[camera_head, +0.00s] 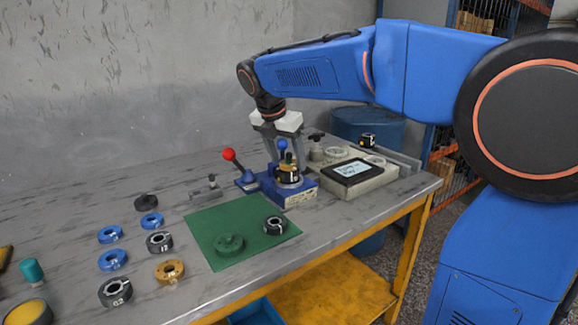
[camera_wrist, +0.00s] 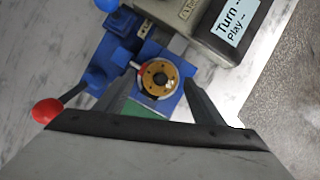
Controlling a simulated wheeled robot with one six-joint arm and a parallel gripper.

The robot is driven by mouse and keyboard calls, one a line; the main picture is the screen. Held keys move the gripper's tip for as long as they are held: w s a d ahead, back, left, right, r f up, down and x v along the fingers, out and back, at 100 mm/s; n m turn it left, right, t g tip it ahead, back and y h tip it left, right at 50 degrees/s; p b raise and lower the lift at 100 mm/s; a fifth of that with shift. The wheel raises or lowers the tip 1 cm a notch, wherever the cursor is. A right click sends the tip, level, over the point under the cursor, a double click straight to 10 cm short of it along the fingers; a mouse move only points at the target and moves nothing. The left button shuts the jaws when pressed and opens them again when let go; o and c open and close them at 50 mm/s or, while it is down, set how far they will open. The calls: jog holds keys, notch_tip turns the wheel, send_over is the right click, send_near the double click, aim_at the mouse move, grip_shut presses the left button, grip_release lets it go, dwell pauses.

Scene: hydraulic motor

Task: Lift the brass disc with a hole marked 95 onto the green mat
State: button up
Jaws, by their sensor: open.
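A brass disc with a hole (camera_wrist: 167,68) sits on the blue fixture in the wrist view; its white mark is too small to read. In the head view it is mostly hidden among my fingers. My gripper (camera_head: 284,156) is open above the fixture, with a finger on either side of the disc in the wrist view (camera_wrist: 160,88); I cannot tell whether they touch it. A second brass disc (camera_head: 169,270) lies on the table left of the green mat; its mark is unreadable. The green mat (camera_head: 215,218) holds a green disc (camera_head: 229,244) and a dark ring (camera_head: 273,225).
The blue fixture (camera_head: 302,194) has a red-knobbed lever (camera_head: 228,155) and a blue-knobbed one (camera_head: 283,145). A box with a screen (camera_head: 354,170) stands to its right. Several blue and dark rings lie left of the mat. The mat's back part is clear.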

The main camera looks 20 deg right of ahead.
aim_at(287, 164)
jog(key=c, duration=1.3)
notch_tip(287, 164, up, 10)
jog(key=shift+r, duration=0.3)
jog(key=shift+r, duration=0.55)
